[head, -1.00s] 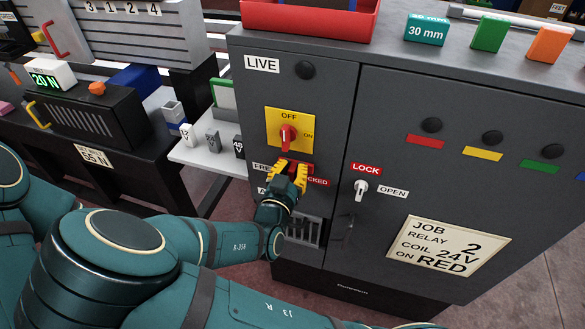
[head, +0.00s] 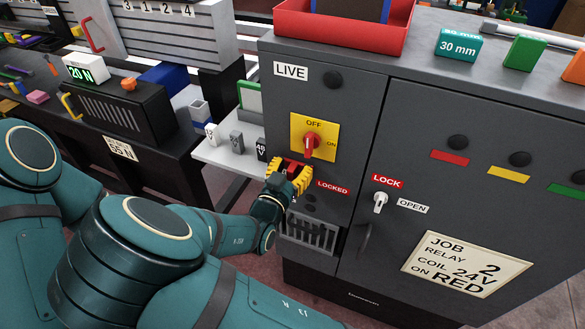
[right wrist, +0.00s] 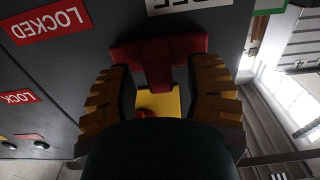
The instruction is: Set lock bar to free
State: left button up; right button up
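The red lock bar (right wrist: 158,52) is on the grey cabinet front, below the yellow switch plate. In the right wrist view its wide part lies close to the FREE label (right wrist: 180,4), away from the LOCKED label (right wrist: 50,22). My right gripper (head: 290,176) is at the bar in the head view and hides the FREE label there. In the right wrist view its yellow fingers (right wrist: 163,85) stand apart on either side of the bar's stem, with gaps visible. A little red of the bar (head: 291,166) shows between them. My left gripper is not in view.
The LOCK/OPEN knob (head: 380,201) is to the right. A small white shelf (head: 222,155) with blocks stands close left of the gripper.

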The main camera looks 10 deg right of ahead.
jog(key=v, duration=1.2)
dwell(0.3)
jog(key=d+f+n+g+y, duration=0.2)
jog(key=d+f+g+y, duration=0.1)
jog(key=f, duration=0.5)
jog(key=d+f+n+g+y, duration=0.1)
jog(key=d+f+g+y, duration=0.15)
jog(key=f, duration=0.55)
jog(key=s+f+n+g+y, duration=0.2)
jog(key=s+f+g+y, duration=0.3)
jog(key=s+g+y, duration=0.3)
jog(key=shift+s+d+f, duration=0.4)
jog(key=shift+s+d, duration=0.05)
jog(key=shift+s, duration=0.2)
